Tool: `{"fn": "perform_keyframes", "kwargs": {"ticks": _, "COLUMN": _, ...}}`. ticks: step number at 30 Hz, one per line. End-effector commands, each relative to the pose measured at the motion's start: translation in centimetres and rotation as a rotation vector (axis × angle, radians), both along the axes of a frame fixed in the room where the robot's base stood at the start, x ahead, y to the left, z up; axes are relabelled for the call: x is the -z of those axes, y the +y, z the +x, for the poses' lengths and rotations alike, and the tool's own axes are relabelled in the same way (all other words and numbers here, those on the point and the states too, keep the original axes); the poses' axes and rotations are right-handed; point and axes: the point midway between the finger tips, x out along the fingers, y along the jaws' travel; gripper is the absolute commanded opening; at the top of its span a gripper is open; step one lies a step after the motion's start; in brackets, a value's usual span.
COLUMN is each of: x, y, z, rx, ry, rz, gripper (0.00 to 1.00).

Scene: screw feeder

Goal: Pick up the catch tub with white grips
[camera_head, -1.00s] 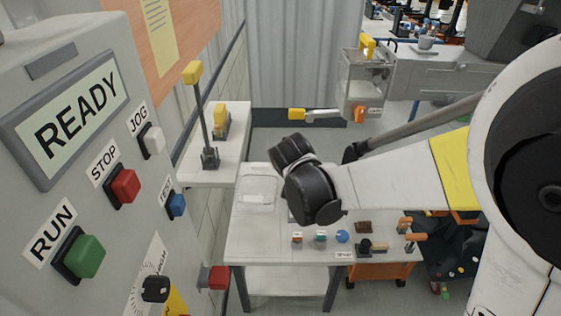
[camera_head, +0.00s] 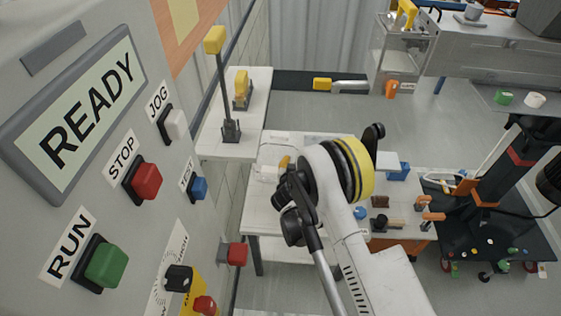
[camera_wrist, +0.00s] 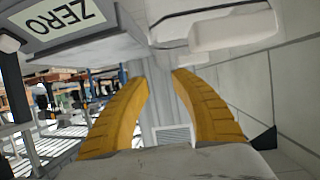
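My gripper shows in the wrist view with two yellow fingers (camera_wrist: 159,77) spread apart and nothing between them. In the head view, my arm hides most of it; a small orange-yellow part shows over the left of the white table. A pale, see-through tub-like shape (camera_head: 270,153) lies on the table's back left corner, close to that part and partly covered by my arm. I cannot make out its grips there. A rounded white piece (camera_wrist: 235,30) shows at the top right of the wrist view; I cannot tell whether it belongs to the tub.
A control panel (camera_head: 90,130) with buttons fills the left. A side shelf (camera_head: 240,120) carries a yellow-topped lever (camera_head: 222,85). Small knobs and orange-handled clamps (camera_head: 430,217) sit on the table's right. A grey box labelled ZERO (camera_wrist: 75,25) is near my gripper in the wrist view.

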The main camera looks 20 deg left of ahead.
Motion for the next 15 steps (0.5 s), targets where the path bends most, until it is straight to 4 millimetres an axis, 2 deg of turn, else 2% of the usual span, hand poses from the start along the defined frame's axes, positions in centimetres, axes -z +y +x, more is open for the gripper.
{"fn": "perform_keyframes", "kwargs": {"ticks": 3, "x": 0.9, "y": 0.2, "z": 1.8, "rx": 0.001, "ry": 0.0, "rz": 0.001, "gripper": 0.29}}
{"fn": "perform_keyframes", "kwargs": {"ticks": 10, "x": 1.7, "y": 0.5, "z": 3.7, "rx": 0.001, "ry": 0.0, "rz": 0.001, "gripper": 0.29}}
{"fn": "perform_keyframes", "kwargs": {"ticks": 15, "x": 3.0, "y": 0.8, "z": 6.2, "rx": 0.002, "ry": 0.0, "rz": -0.001, "gripper": 0.29}}
